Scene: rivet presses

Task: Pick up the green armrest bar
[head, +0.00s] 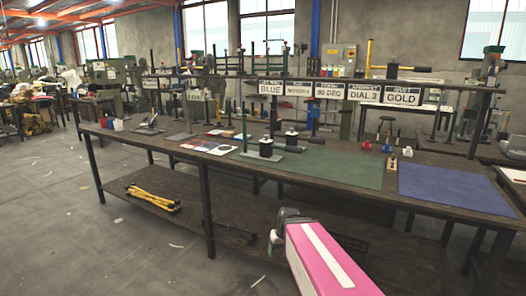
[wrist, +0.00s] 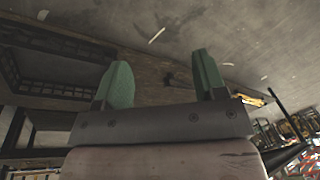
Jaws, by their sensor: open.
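Thin dark green upright bars stand at the bench's back middle in the head view, one of them a green bar (head: 243,128). They are too small for me to tell which, if any, is the green armrest bar. My gripper (head: 276,232) is low in front of the bench in the head view, beside my pink arm link and well apart from the bars. In the wrist view my gripper (wrist: 162,75) has two green fingers spread apart with nothing between them. No green bar shows clearly there.
The long dark bench (head: 300,178) carries a green mat (head: 345,166), a blue mat (head: 438,186) and small press parts. A sign rail (head: 335,91) runs along its back. Yellow bars (head: 153,197) lie on the lower shelf. The floor (head: 60,225) at left is mostly clear.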

